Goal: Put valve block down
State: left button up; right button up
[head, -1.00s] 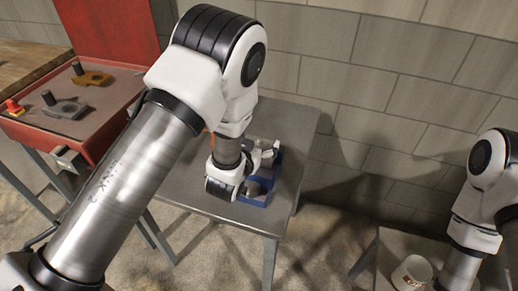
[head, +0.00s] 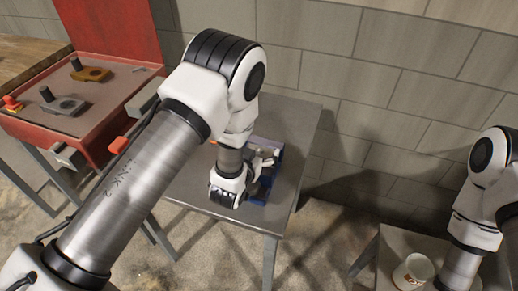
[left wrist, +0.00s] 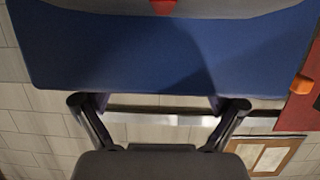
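The valve block, which I take to be the blue piece (head: 258,197), is at the small grey table (head: 225,202) in the head view, partly covered by my left gripper (head: 262,160). Its broad blue face (left wrist: 150,55) fills the upper part of the left wrist view. My left gripper's fingers (left wrist: 160,102) stand apart, with their tips running behind the blue face. It looks shut on the block, though the contact is hidden. I cannot tell whether the block touches the table. My right arm is at the right edge; its gripper is out of view.
A red workstation (head: 110,103) with an orange-brown part (head: 90,73) and a grey part (head: 66,105) stands at left. A white cup (head: 413,271) sits on another grey table (head: 398,245) at lower right. A block wall (head: 390,65) is close behind.

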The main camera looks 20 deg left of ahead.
pick_arm(q)
jog(key=shift+r, duration=0.1)
jog(key=shift+r+p, duration=0.4)
jog(key=shift+p, duration=0.1)
jog(key=b+v, duration=0.3)
jog(key=v, duration=0.6)
jog(key=shift+s, duration=0.25)
jog(key=s+a+f+g, duration=0.1)
jog(key=s+f, duration=0.1)
jog(key=f, duration=0.1)
jog(key=s+a+f+g, duration=0.1)
jog(key=s+f+g, duration=0.1)
jog(key=s+f, duration=0.1)
jog(key=s+a+f+g+y, duration=0.1)
jog(key=s+f+g, duration=0.1)
jog(key=f, duration=0.1)
jog(key=shift+s+a+f+n, duration=0.25)
jog(key=shift+s+a+n, duration=0.05)
jog(key=shift+n, duration=0.1)
jog(key=s+a+f+g, duration=0.1)
jog(key=s+f+g, duration=0.3)
jog(key=s, duration=0.5)
jog(key=s+a+f+g, duration=0.2)
jog(key=s+f+g, duration=0.3)
jog(key=s+f, duration=0.3)
jog(key=shift+s+f+g, duration=0.3)
jog(key=shift+s+f, duration=0.05)
jog(key=shift+s, duration=0.5)
jog(key=shift+a, duration=0.2)
